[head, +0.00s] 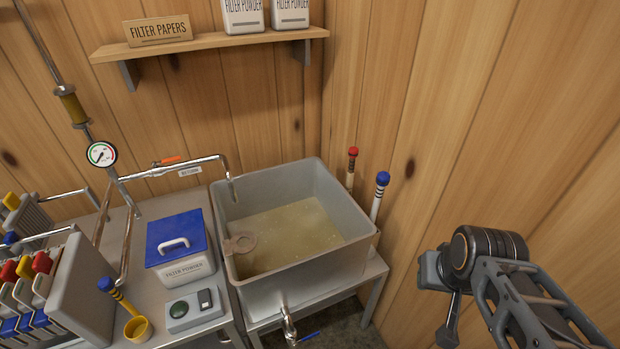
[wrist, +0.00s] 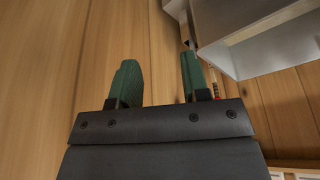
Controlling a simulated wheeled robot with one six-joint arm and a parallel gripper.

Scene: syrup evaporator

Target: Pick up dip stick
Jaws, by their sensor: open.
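Two upright sticks stand at the right side of the grey tank (head: 350,228), by the wooden wall. One is a pale stick with a red top (head: 352,155); the other is a white stick with a blue top (head: 381,182). I cannot tell which is the dip stick. My gripper (wrist: 160,80) is open and empty, its two green fingers apart in the wrist view. In the head view my arm is at the lower right, right of both sticks and apart from them. In the wrist view, a small part of a red-topped stick (wrist: 216,90) shows just beyond the right finger.
The tank holds yellowish liquid and has a tap (head: 289,325) at its front. A blue-lidded filter powder box (head: 177,245) and a yellow cup (head: 138,329) stand on the left bench. A shelf (head: 210,45) hangs above. The wooden wall bounds the right side.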

